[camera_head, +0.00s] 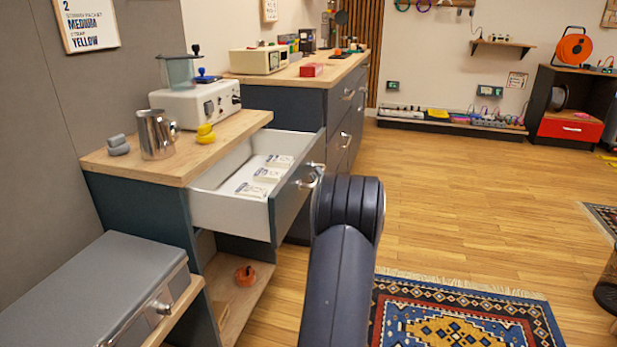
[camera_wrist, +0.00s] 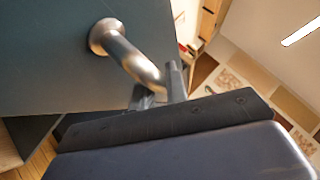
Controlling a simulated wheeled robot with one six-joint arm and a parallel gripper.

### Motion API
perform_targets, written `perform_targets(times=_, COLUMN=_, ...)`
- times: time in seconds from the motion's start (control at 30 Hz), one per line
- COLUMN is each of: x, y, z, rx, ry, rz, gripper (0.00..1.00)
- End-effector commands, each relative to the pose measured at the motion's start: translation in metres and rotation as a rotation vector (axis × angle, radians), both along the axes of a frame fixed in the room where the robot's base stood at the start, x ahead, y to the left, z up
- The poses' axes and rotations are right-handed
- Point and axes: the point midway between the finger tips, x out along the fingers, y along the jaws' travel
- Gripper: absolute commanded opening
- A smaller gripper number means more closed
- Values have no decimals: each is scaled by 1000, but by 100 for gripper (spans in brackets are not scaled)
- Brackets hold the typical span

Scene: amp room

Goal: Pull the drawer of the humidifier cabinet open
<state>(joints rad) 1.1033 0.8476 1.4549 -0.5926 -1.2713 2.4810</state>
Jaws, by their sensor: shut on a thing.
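The humidifier cabinet (camera_head: 140,215) is dark teal with a wooden top, at the left in the head view. Its drawer (camera_head: 228,213) stands well open, with a white inside and several small labelled packets (camera_head: 262,176) in it. The drawer's metal handle (camera_head: 308,180) is on its dark front panel; the wrist view shows the handle (camera_wrist: 128,55) close up, with the front panel (camera_wrist: 50,60) behind it. My gripper (camera_wrist: 160,90) is shut on the handle. In the head view my arm hides the gripper.
A grey metal box (camera_head: 95,290) is at the lower left. A patterned rug (camera_head: 460,320) lies on the floor.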

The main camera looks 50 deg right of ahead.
Motion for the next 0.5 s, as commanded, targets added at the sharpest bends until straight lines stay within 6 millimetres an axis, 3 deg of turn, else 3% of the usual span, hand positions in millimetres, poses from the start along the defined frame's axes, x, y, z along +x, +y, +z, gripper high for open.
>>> perform_targets(times=0.37, x=-2, y=-1, z=0, rx=1, ry=0, rz=-2, gripper=0)
perform_targets(times=0.4, x=-2, y=-1, z=0, rx=1, ry=0, rz=-2, gripper=15)
perform_targets(times=0.5, x=-2, y=-1, z=0, rx=0, ry=-1, rz=-1, gripper=23)
